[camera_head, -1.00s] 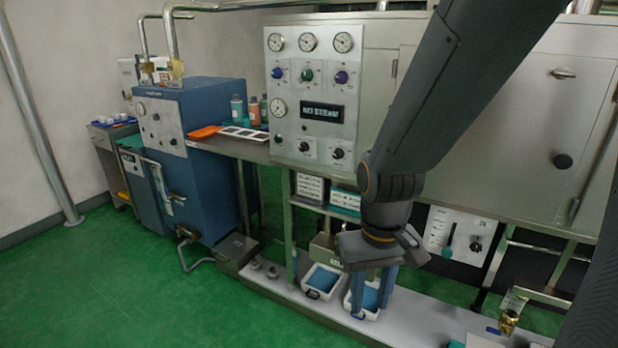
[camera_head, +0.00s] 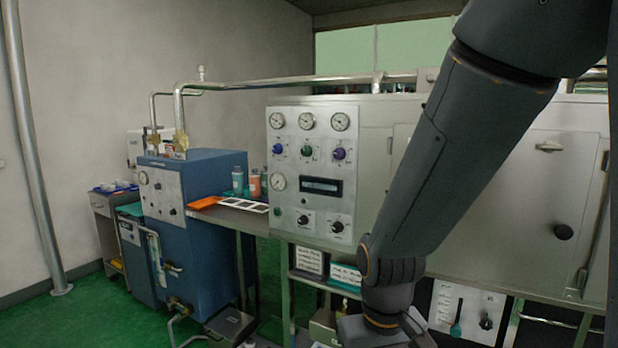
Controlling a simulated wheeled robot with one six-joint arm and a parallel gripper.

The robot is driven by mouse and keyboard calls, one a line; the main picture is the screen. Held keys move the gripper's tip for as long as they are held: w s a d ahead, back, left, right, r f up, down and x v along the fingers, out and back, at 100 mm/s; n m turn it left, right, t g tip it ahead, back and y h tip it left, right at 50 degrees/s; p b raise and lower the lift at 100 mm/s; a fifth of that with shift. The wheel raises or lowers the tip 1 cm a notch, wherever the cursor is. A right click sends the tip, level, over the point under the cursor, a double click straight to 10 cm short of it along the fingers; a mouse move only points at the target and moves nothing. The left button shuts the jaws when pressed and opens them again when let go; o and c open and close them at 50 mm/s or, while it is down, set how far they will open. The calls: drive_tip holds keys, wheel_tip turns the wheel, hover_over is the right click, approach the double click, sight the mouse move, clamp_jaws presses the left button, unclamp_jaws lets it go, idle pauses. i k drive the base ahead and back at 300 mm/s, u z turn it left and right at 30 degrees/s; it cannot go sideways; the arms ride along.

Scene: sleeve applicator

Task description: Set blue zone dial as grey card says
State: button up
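The blue zone dial (camera_head: 277,149) is at the left of a row of three knobs on the light control panel (camera_head: 320,192). Its pointer is too small to read. A green dial (camera_head: 306,150) and a purple dial (camera_head: 339,154) sit to its right. I cannot make out a grey card for certain; a white strip with dark squares (camera_head: 245,205) lies on the shelf left of the panel. My gripper (camera_head: 372,331) is low at the bottom edge, below and right of the panel, far from the blue dial. Its fingers are cut off by the frame.
Gauges (camera_head: 308,121) sit above the dials, with a display (camera_head: 321,186) and two black knobs below. An orange tray (camera_head: 205,202) and bottles (camera_head: 238,180) stand on the shelf. A blue boiler (camera_head: 200,225) is at left.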

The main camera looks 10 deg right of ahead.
sight(277, 148)
drive_tip(key=k, duration=0.55)
drive_tip(key=z, duration=0.2)
drive_tip(key=i, duration=1.65)
drive_tip(key=u, duration=0.65)
